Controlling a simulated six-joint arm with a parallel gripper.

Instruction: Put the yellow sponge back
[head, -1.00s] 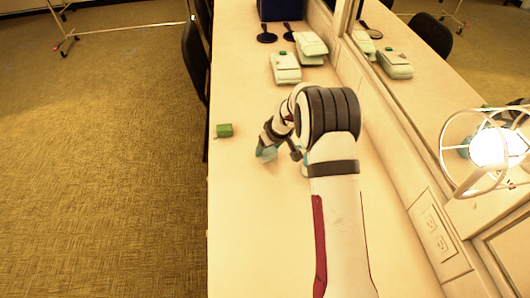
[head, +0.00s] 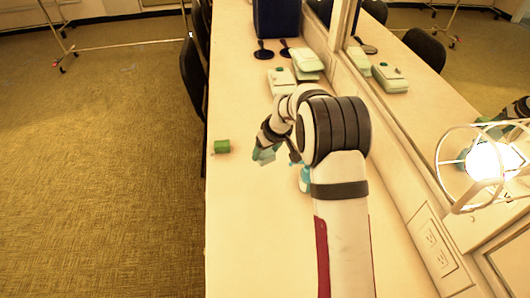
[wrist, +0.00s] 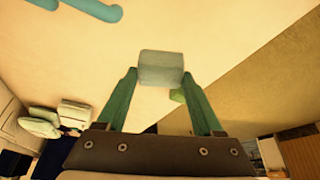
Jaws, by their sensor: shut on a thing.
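My gripper (wrist: 160,75) is shut on a pale grey-blue block (wrist: 161,68), held between its green fingertips in the wrist view. In the head view my gripper (head: 276,155) is over the counter, left of my arm, with the block partly hidden there. No clearly yellow sponge shows; the held block does not look yellow. A small green block (head: 222,146) lies at the counter's left edge, apart from my gripper; it also shows in the wrist view (wrist: 178,95) behind a finger.
Pale green-and-white cases (head: 283,80) and dark round-headed items (head: 263,54) lie farther back, before a dark blue box (head: 278,18). A teal thing (head: 304,178) is half hidden by my arm. The mirror and caged lamp (head: 490,162) border the right. The near left counter is clear.

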